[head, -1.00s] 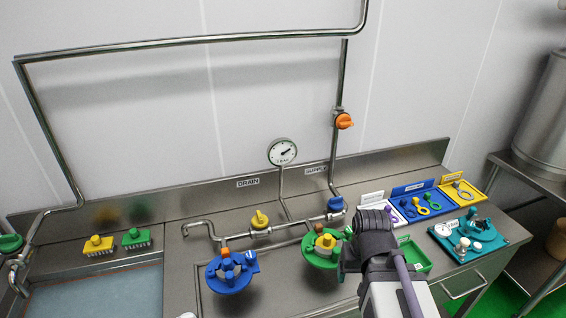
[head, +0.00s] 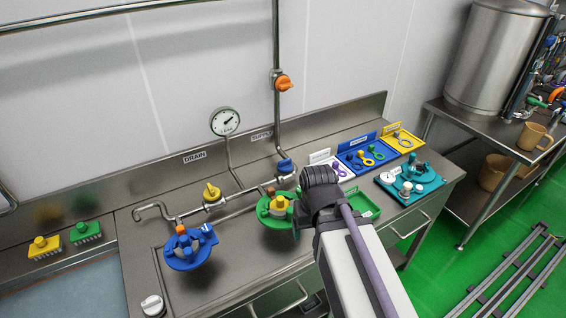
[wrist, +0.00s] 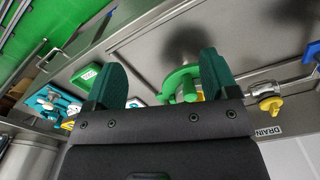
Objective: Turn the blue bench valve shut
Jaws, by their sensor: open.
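The blue bench valve (head: 285,166) sits on the bench pipe below the SUPPLY label, at the foot of the vertical pipe. Its handle is too small to read its angle. In the wrist view I cannot see it; my gripper body probably covers that area. My gripper (wrist: 160,73) is open and empty, with two dark green fingers apart. In the head view my wrist hides the fingers; it stands in front of and to the right of the blue valve, apart from it.
A yellow valve (head: 212,192) is left on the same pipe. The green round fitting (head: 268,216) and blue round fitting (head: 176,262) stand in front. A pressure gauge (head: 225,122) and an orange valve (head: 284,83) rise behind. A teal tray (head: 432,186) lies right.

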